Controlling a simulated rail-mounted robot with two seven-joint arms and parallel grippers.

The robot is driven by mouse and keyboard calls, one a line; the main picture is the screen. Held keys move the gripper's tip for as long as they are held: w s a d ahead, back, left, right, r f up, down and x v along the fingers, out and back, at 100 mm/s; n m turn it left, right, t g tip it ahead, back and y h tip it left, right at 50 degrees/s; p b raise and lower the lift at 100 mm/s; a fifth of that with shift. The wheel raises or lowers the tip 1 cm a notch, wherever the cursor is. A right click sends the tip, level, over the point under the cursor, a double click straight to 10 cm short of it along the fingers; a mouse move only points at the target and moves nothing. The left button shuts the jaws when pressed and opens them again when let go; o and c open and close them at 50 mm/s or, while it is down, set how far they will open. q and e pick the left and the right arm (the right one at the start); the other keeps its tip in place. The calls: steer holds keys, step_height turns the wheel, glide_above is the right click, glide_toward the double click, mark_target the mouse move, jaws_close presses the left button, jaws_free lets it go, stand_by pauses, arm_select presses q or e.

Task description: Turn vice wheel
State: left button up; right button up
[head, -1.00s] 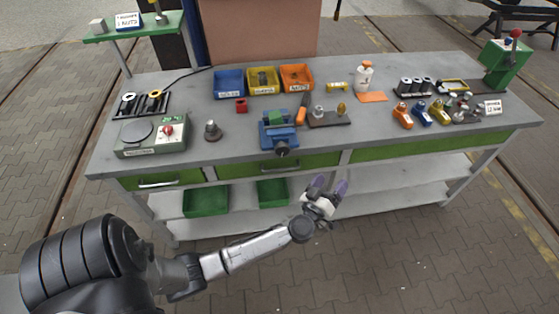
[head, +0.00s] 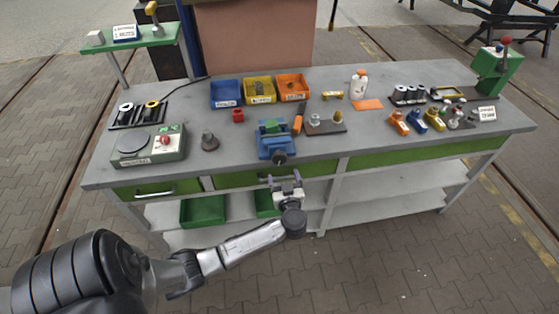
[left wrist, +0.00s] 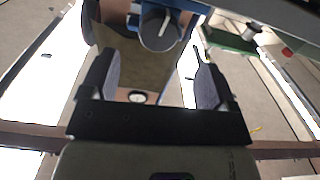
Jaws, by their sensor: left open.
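The blue vice (head: 277,143) with green jaw parts stands at the front edge of the grey workbench. Its dark round wheel (head: 280,158) sticks out over that edge. In the left wrist view the wheel (left wrist: 160,30) is a dark disc with a light mark, at the top, beyond the fingertips. My left gripper (head: 285,178) is open, just in front of and below the wheel. Its two purple-grey fingers point toward the bench, with nothing between them. The fingers also show spread apart in the left wrist view (left wrist: 158,75). My right gripper is not in view.
The green drawer front (head: 250,178) and lower shelf (head: 365,207) lie behind my left gripper. A scale-like device (head: 150,146), a grey knob piece (head: 209,141) and a dark stand (head: 325,125) flank the vice. Blue, yellow and orange bins (head: 291,88) stand behind it.

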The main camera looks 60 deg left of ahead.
mark_target(280, 161)
arm_select(q)
steer(key=b+x, duration=0.1)
steer(key=x, duration=0.7)
steer(key=shift+w+a, duration=0.2)
steer(key=shift+a, duration=0.15)
